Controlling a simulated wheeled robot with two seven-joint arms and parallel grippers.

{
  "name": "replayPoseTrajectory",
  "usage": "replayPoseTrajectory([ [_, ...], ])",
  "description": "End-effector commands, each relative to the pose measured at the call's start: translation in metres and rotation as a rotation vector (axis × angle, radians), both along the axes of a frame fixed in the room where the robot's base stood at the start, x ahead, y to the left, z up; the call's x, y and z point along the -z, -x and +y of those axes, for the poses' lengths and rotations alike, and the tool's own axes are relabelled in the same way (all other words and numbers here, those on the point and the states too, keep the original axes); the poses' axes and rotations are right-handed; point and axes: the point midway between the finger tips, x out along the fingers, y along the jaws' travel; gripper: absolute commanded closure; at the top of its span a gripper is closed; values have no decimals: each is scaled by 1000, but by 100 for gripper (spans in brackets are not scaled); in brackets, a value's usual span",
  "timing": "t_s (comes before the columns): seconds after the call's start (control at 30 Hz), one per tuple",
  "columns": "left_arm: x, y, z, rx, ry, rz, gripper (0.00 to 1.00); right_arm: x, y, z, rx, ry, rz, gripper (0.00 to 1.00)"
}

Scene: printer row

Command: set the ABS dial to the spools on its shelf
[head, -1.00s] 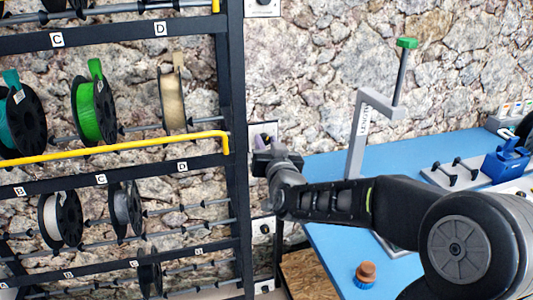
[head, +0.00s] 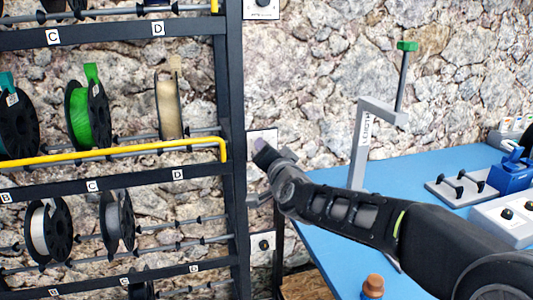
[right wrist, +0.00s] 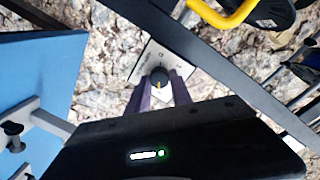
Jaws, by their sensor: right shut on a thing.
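The plate's lettering is too small to read, so I cannot tell whether this is the ABS dial. On the shelf with the yellow rail are a teal spool (head: 15,125), a green spool (head: 82,115) and a beige spool (head: 168,107). The shelf's left part is outside the view. My left gripper is not in view.
The lower shelf holds a white spool (head: 45,230) and a grey spool (head: 115,222). A blue table (head: 430,165) with a grey stand (head: 365,150) is at the right.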

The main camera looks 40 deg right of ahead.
Motion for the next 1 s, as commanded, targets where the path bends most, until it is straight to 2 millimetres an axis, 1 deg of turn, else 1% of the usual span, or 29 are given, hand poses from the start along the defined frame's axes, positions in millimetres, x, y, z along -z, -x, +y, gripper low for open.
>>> replayPoseTrajectory([
  [0.27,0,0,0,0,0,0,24,0,0,0,0,-1,1,100],
  [0.3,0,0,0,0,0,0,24,0,0,0,-1,0,1,73],
  [0.57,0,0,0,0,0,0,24,0,0,0,0,0,0,52],
  [0.87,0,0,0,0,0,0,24,0,2,1,0,0,0,52],
  [1.0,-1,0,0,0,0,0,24,-2,13,5,1,0,-1,52],
])
